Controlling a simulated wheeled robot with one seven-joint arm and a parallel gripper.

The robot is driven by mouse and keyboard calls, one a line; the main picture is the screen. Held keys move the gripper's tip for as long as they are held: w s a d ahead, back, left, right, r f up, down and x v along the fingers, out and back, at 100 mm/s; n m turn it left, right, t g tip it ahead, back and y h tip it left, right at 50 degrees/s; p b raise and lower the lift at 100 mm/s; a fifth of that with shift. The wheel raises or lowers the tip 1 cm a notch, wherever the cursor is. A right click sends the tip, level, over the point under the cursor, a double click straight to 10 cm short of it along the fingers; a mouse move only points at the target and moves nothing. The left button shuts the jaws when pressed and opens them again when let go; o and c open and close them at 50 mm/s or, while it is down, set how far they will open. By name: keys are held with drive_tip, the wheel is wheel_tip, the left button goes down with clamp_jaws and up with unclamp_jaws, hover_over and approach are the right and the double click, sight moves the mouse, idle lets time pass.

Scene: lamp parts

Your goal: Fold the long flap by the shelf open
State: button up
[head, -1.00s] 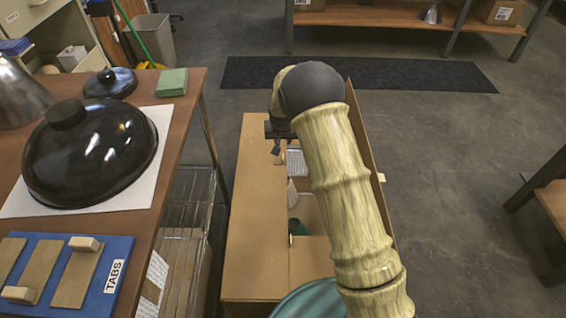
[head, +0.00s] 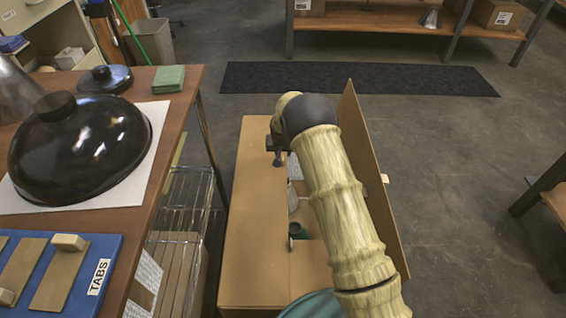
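An open cardboard box (head: 250,305) stands on the floor in the head view. Its long left flap (head: 256,215) lies flat over the left part of the box. Its long right flap (head: 366,165) stands up along the right side, with a small pale tab on its outer face. My gripper (head: 277,160) is above the far part of the box, near the inner edge of the left flap, fingers pointing down. The wrist and forearm hide much of it, and I cannot tell whether its fingers are apart or touching anything.
Inside the box are a green part (head: 297,233) and pale items. A table (head: 150,210) with a black lamp shade (head: 78,155) and blue tray is at the left, above a wire shelf (head: 185,205). A wooden shelf (head: 552,195) stands at the right. Floor between is clear.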

drive_tip(key=b+x, duration=0.2)
drive_tip(key=x, duration=0.5)
drive_tip(key=shift+f+b, duration=0.1)
drive_tip(key=shift+b, duration=0.2)
clamp_jaws()
idle(1.0)
